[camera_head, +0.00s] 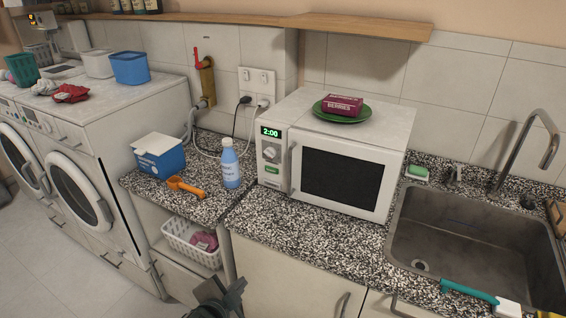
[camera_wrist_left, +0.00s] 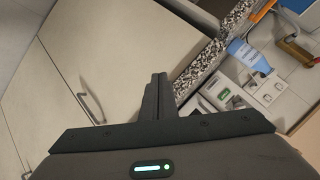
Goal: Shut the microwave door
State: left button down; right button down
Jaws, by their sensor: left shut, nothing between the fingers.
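The white microwave (camera_head: 273,165) stands on the speckled counter, its display reading 2:00. Its door (camera_head: 342,178) has a dark window and a handle (camera_head: 294,168) on the left edge. The door lies flush or nearly flush with the front; I cannot tell whether a small gap is left. My left gripper (camera_head: 238,287) is at the bottom of the head view, in front of the cabinets, below and well apart from the microwave. Its fingers are shut and empty in the left wrist view (camera_wrist_left: 156,92). My right gripper is not in view.
A green plate with a berries box (camera_head: 342,105) sits on the microwave. A blue bottle (camera_head: 230,165), orange scoop (camera_head: 185,187) and blue-white box (camera_head: 158,153) stand left of it. The sink (camera_head: 415,225) is at right. The counter strip before the microwave is clear.

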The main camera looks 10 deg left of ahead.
pick_arm(q)
jog(key=w+d+r+m+t+h, duration=0.1)
jog(key=w+r+m+t+h, duration=0.2)
jog(key=w+r+m+t, duration=0.3)
jog(key=w+r+m, duration=0.5)
jog(key=w+r, duration=0.6)
jog(key=r, duration=0.1)
jog(key=shift+w+d+r+h, duration=0.15)
jog(key=shift+h, duration=0.25)
jog(key=shift+w, duration=0.1)
jog(key=p+x, duration=0.4)
jog(key=x, duration=0.9)
jog(key=shift+w+r+p, duration=0.2)
jog(key=shift+w+p, duration=0.2)
